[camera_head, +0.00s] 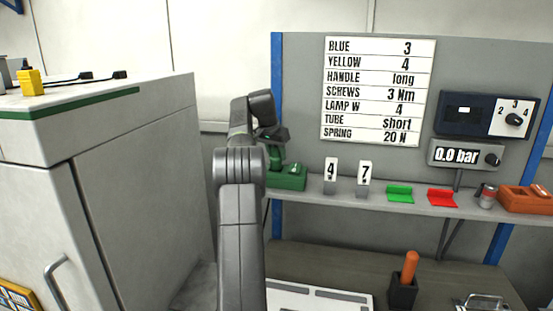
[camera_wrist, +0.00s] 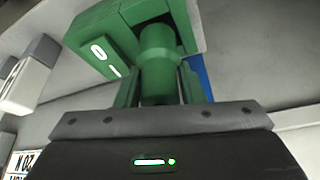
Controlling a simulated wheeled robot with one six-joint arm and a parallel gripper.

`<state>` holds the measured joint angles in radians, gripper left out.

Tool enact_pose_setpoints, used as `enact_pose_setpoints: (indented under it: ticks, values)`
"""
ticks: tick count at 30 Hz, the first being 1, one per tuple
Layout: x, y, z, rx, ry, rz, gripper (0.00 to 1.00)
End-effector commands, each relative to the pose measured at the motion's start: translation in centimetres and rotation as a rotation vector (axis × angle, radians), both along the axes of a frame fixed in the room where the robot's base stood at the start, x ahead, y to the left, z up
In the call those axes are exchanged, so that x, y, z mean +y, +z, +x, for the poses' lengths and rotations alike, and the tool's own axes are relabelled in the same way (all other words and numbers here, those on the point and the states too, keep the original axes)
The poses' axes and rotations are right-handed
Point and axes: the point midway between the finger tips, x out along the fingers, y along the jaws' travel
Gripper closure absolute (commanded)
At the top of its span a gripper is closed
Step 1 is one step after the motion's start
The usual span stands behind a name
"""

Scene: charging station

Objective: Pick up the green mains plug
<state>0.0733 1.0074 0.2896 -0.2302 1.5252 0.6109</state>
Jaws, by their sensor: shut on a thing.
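The green mains plug (camera_wrist: 160,62) sits between the fingers of my gripper (camera_wrist: 161,82) in the wrist view. My gripper is shut on it. Its far end meets the green socket box (camera_wrist: 188,22), which has a switch marked 0 and I (camera_wrist: 104,57). I cannot tell whether the plug's pins are in the socket. In the head view my gripper (camera_head: 274,150) is at the left end of the shelf, just above the green socket box (camera_head: 287,180). My arm partly hides the plug there.
The grey shelf (camera_head: 330,198) holds number tags 4 (camera_head: 330,176) and 7 (camera_head: 364,178), a green tray (camera_head: 400,194) and a red tray (camera_head: 442,198). A blue post (camera_head: 277,80) stands behind my gripper. A grey cabinet (camera_head: 130,135) is at left.

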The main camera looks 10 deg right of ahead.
Motion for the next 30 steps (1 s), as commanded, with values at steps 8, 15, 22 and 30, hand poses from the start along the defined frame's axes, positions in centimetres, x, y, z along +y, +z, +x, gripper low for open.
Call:
enact_pose_setpoints:
  ticks: [8, 15, 22, 30]
  values:
    - [1.1, 1.0, -1.2, 0.000, 0.002, 0.000, 0.89]
    - [3.3, 0.9, -3.8, -0.001, 0.002, -0.001, 0.89]
    - [6.1, 1.0, -7.0, -0.004, 0.003, 0.000, 0.89]
    - [9.3, 1.0, -10.8, -0.001, 0.003, 0.000, 0.89]
